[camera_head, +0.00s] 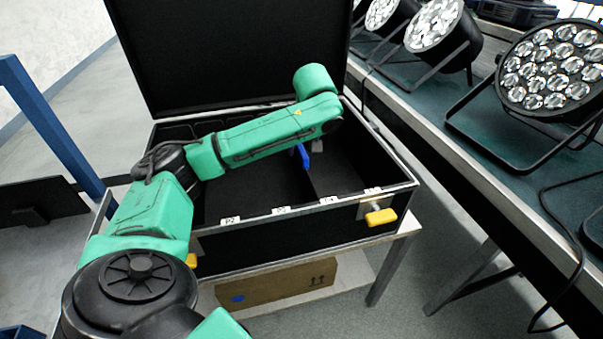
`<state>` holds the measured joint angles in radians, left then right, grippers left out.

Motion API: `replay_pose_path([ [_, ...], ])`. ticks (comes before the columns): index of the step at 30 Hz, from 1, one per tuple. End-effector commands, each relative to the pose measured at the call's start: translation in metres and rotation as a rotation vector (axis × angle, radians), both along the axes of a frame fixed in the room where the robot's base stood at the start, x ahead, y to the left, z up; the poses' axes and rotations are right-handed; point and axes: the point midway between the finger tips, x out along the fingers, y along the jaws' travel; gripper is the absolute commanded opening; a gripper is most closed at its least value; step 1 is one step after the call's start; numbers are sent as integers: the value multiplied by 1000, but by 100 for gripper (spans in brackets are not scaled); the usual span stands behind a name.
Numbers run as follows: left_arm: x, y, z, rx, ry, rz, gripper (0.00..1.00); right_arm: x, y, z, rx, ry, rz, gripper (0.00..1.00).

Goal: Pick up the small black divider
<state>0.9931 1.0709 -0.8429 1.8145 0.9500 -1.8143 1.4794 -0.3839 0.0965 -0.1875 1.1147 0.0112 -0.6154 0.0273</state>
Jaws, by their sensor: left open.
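The open black case (330,218) stands on a low stand with its lid raised at the back. A thin black divider (307,184) seems to stand inside it, right of the middle; dark on dark, its outline is hard to make out. My left arm reaches across the case from the left. My left gripper (308,157) hangs down inside the case by the divider's far end, mostly hidden behind my forearm. Its blue finger and a grey part show, and it is open. I cannot tell whether it touches the divider. My right gripper is not in view.
The case has labels along its front rim and yellow latches (381,216). A cardboard box (275,285) lies under it. On the right, a long table (490,185) holds several par cans (553,68). A blue post (50,125) stands at left.

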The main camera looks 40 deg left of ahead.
Motion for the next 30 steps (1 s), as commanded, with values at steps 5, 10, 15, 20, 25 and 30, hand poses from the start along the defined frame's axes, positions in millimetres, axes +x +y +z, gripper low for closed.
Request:
replay_pose_path([
  [5,6,12,-33,1,3,1,57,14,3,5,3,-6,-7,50],
  [10,8,14,-39,0,0,-1,57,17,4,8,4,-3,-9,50],
  [15,8,14,-39,-1,1,-1,31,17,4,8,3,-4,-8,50],
  [20,8,14,-39,-1,1,-1,0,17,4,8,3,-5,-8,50],
  [25,8,14,-38,-1,-1,0,0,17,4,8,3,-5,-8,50],
  [30,9,14,-32,-1,-2,-1,0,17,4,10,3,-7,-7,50],
])
